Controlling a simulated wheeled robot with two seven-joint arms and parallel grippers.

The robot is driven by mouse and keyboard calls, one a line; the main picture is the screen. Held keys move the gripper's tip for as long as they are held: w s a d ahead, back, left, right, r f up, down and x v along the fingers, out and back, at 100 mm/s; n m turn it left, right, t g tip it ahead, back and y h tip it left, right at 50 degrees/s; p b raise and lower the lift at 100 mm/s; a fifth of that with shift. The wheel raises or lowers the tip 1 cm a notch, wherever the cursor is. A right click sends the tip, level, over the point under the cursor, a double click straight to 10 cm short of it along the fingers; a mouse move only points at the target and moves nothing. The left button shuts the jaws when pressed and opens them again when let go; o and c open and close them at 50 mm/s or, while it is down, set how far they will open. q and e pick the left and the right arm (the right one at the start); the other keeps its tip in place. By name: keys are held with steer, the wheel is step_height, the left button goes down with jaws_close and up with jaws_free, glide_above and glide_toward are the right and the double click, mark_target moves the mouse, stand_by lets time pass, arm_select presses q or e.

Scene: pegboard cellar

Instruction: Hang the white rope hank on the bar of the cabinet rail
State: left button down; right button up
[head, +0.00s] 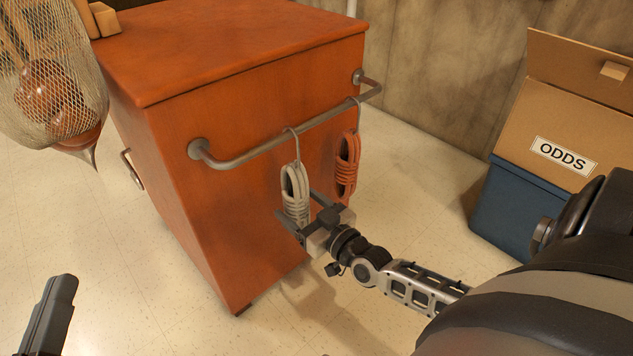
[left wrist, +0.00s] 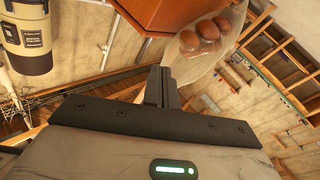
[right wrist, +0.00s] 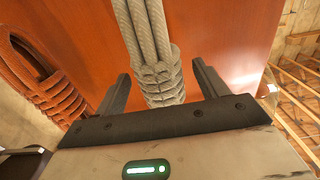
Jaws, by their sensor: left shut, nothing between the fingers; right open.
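The white rope hank (head: 295,190) hangs by its hook over the bar (head: 290,130) of the cabinet rail, on the front of the orange wooden cabinet (head: 240,150). My right gripper (head: 299,204) is open around the lower part of the hank. In the right wrist view the hank's wrapped coil (right wrist: 160,83) lies between the two spread fingers, apart from both. My left gripper (head: 62,290) is at the lower left, far from the rail, and its fingers (left wrist: 161,85) are closed together with nothing between them.
An orange rope hank (head: 347,165) hangs from the same bar, right of the white one. A net bag of round brown things (head: 45,85) hangs at the upper left.

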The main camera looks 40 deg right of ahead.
steer(key=s+p, duration=0.1)
steer(key=s, duration=0.1)
steer(key=s+p, duration=0.1)
steer(key=s, duration=0.1)
steer(key=shift+s+d+r, duration=0.2)
steer(key=shift+s, duration=0.15)
arm_select(q)
steer(key=f+g+p, duration=0.1)
steer(key=s+f+y, duration=0.1)
steer(key=f+n+g+y+p, duration=0.1)
steer(key=f, duration=0.1)
steer(key=shift+s+f+g+p, duration=0.1)
steer(key=shift+s+g+p, duration=0.2)
steer(key=shift+s+p, duration=0.1)
arm_select(e)
steer(key=s, duration=1.1)
steer(key=shift+d, duration=0.45)
